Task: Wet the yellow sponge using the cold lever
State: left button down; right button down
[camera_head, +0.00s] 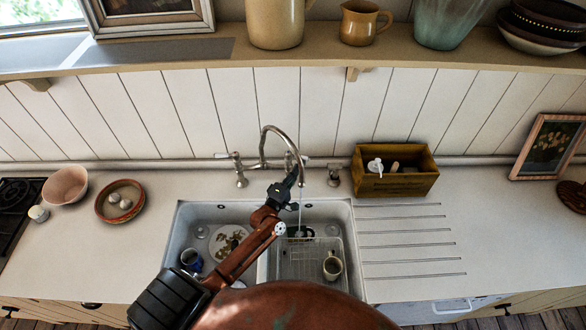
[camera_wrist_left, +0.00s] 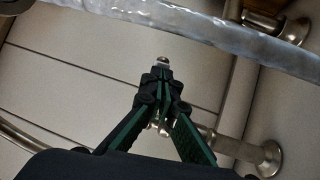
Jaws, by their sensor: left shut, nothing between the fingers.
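The tap (camera_head: 268,140) rises behind the double sink, with a lever valve at its left (camera_head: 240,172) and another at its right (camera_head: 333,174). I cannot read which is cold. Water (camera_head: 300,202) runs from the spout into the right basin; the stream also crosses the top of the left wrist view (camera_wrist_left: 200,30). My left gripper (camera_head: 292,178) is by the tap, just beside the stream. In the left wrist view its fingers (camera_wrist_left: 162,85) are shut and empty, with a small metal end showing just beyond the tips. I cannot make out the yellow sponge. My right gripper is not in view.
The right basin holds a wire rack (camera_head: 305,262) with a mug (camera_head: 333,266). The left basin holds a plate (camera_head: 228,240) and a blue mug (camera_head: 191,260). A wooden box (camera_head: 405,186) stands right of the tap. The ribbed drainer (camera_head: 410,240) is clear.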

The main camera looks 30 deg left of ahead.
pick_arm(q)
jog(key=shift+w+d, duration=0.2)
jog(key=shift+w, duration=0.65)
jog(key=shift+w+b, duration=0.15)
jog(key=shift+b, duration=0.15)
jog(key=s+d+f+b, duration=0.1)
jog(key=s+d, duration=0.5)
jog(key=s, duration=0.6)
jog(key=shift+s+d+f+b, duration=0.15)
jog(key=shift+f+b, duration=0.2)
jog(key=shift+f, duration=0.55)
